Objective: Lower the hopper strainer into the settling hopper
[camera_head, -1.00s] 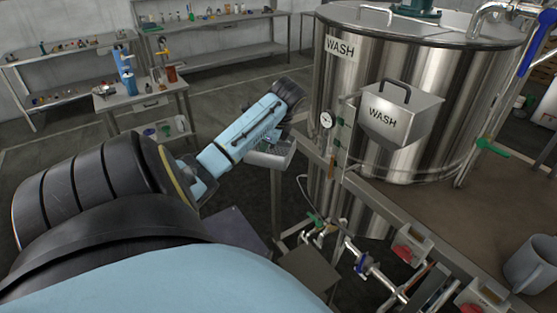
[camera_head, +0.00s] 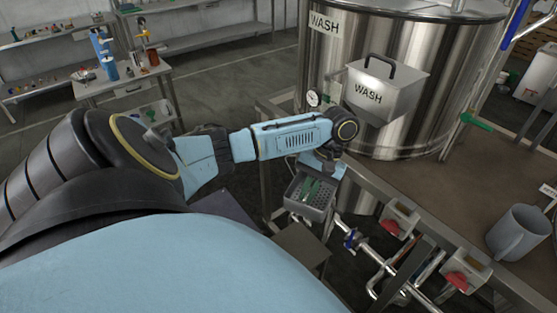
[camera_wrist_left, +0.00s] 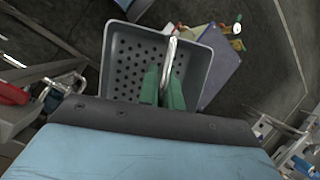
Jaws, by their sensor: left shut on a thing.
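The hopper strainer (camera_head: 302,207) is a grey perforated square basket with a thin upright handle. In the head view it hangs in the air beside the steel frame, below my left wrist. My left gripper (camera_head: 313,186) has green fingers and is shut on the strainer's handle. In the left wrist view the fingers (camera_wrist_left: 164,88) pinch the bright handle, and the holed floor of the strainer (camera_wrist_left: 132,62) looks empty. I cannot pick out the settling hopper for certain in either view. My right gripper is not in view.
A large steel wash tank (camera_head: 450,70) with a box marked WASH (camera_head: 385,92) stands behind the frame. Valves and pipes (camera_head: 352,240) and boxes with red parts (camera_head: 400,217) line the bench edge. A grey mug (camera_head: 518,232) stands right. A brown plate (camera_head: 300,248) lies low, below the strainer.

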